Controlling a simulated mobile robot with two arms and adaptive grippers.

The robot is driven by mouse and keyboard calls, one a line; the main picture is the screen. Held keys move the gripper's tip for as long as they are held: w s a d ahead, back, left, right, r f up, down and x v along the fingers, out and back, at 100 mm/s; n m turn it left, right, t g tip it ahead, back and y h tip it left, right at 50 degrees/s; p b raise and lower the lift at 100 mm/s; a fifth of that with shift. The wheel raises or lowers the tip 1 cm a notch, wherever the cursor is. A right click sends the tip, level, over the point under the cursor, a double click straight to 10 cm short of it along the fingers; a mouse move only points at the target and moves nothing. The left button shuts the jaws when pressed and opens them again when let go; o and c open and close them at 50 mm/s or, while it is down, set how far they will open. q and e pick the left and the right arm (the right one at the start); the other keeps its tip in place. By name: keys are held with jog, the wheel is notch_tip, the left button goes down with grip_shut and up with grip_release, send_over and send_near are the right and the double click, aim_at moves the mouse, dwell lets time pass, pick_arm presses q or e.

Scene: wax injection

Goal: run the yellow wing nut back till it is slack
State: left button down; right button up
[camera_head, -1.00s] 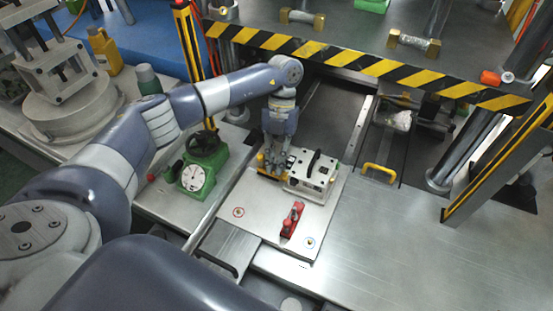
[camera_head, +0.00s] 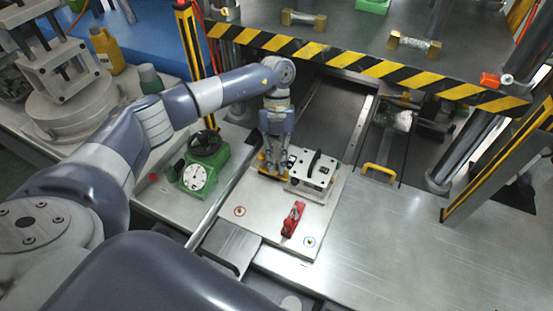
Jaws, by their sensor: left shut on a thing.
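The yellow wing nut (camera_head: 263,160) is at the back left of the pale plate (camera_head: 262,216), beside the metal mould block (camera_head: 322,172). My left gripper (camera_head: 272,168) points down over it and is shut on it; the fingers hide much of the nut. A red clamp or lever (camera_head: 293,218) lies on the plate in front of the block. My right gripper is out of view. How tight the nut sits cannot be seen.
A green dial gauge (camera_head: 195,178) with a dark handwheel stands left of the plate. A yellow-black striped beam (camera_head: 350,65) crosses above and behind. A yellow handle (camera_head: 381,169) is to the right. The steel table (camera_head: 430,240) at right is bare.

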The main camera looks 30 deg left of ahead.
pick_arm(q)
jog(key=shift+n, duration=0.5)
dwell(1.8)
jog(key=c, duration=2)
grip_release()
jog(key=shift+s, duration=0.1)
